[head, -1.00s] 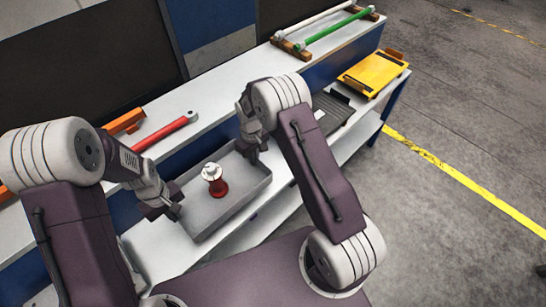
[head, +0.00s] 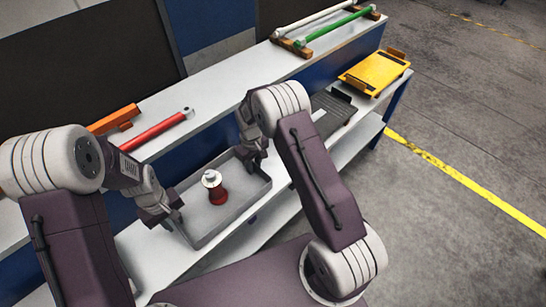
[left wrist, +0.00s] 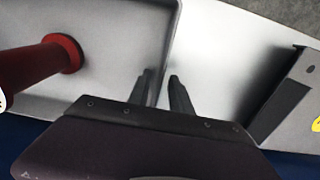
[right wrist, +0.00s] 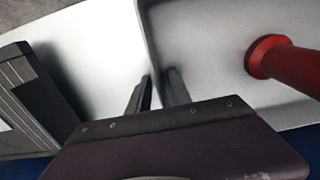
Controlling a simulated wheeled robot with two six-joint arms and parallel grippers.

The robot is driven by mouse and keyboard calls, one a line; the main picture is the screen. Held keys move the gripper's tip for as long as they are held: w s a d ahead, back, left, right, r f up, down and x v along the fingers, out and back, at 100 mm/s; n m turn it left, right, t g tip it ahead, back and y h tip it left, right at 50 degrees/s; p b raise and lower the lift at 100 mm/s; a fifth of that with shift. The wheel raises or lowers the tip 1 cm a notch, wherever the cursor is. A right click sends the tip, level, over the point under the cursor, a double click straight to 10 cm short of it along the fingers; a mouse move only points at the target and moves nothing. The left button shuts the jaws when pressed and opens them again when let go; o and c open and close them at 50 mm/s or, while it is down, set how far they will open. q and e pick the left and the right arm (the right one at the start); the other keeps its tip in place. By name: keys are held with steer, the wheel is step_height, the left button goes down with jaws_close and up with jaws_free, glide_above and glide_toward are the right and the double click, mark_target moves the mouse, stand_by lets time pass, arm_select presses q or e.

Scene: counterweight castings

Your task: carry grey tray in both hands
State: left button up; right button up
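The grey tray (head: 226,224) is a shallow open box over the white lower shelf, between my two grippers. A red spool-like piece with a white top (head: 217,191) stands inside it. My left gripper (head: 176,212) is at the tray's left end; in the left wrist view its fingers (left wrist: 160,76) sit one on each side of the tray wall, closed on it. My right gripper (head: 255,160) is at the right end; in the right wrist view its fingers (right wrist: 158,76) straddle that wall closely. Whether the tray's underside touches the shelf is hidden.
A dark ribbed tray (head: 333,112) and a yellow tray (head: 373,73) lie to the right on the lower shelf (head: 146,250). A red bar (head: 155,131), an orange bracket (head: 115,120) and a green bar (head: 338,27) lie on the upper shelf. Open floor is at the right.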

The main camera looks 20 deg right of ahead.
arm_select(q)
step_height(320, 180, up, 12)
arm_select(e)
step_height(320, 180, up, 12)
steer(key=shift+r, duration=0.1)
stand_by(0.5)
stand_by(0.3)
